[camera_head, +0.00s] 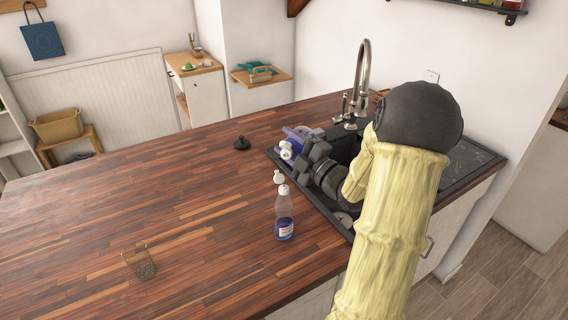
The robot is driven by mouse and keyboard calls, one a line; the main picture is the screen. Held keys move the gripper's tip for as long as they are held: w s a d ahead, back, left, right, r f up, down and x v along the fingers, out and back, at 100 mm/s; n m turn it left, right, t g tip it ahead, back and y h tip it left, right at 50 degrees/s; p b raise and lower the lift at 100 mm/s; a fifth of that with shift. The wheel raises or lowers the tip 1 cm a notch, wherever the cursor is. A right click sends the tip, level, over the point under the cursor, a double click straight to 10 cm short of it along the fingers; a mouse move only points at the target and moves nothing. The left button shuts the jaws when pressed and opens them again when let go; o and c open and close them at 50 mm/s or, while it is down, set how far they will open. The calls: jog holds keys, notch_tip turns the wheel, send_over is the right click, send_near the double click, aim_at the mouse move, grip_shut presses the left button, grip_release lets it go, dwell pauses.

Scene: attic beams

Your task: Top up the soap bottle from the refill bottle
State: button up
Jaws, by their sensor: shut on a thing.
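The soap bottle (284,218) stands upright on the wooden counter, left of the sink's front corner. It is clear, with a white top and a little blue liquid low inside. My gripper (305,147) is over the far left edge of the sink, behind the soap bottle and apart from it. It is shut on the refill bottle (288,149), a blue-purple bottle with a white cap. The refill bottle looks tilted, with its white end toward the lower left. My gripper and arm hide part of it, and the fingertips are hard to make out.
The black sink (341,229) with a tall metal faucet (363,75) lies under my arm. A small dark knobbed object (242,143) sits on the counter (150,205) farther back. A glass container (140,262) stands at the front left. The counter between them is clear.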

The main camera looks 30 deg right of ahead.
jog(key=shift+r+m+p, duration=0.25)
jog(key=shift+m+p, duration=0.15)
jog(key=shift+p, duration=0.5)
jog(key=shift+a+r+h+p, duration=0.1)
jog(key=shift+h+p, duration=0.2)
jog(key=shift+p, duration=0.1)
jog(key=shift+s+f+m+g, duration=0.15)
jog(key=shift+f+m+g, duration=0.35)
jog(key=shift+f+m, duration=0.4)
jog(key=shift+r, duration=0.1)
jog(key=shift+a+r+m+h+p, duration=0.1)
jog(key=shift+r+m+h+p, duration=0.15)
jog(key=shift+p, duration=0.2)
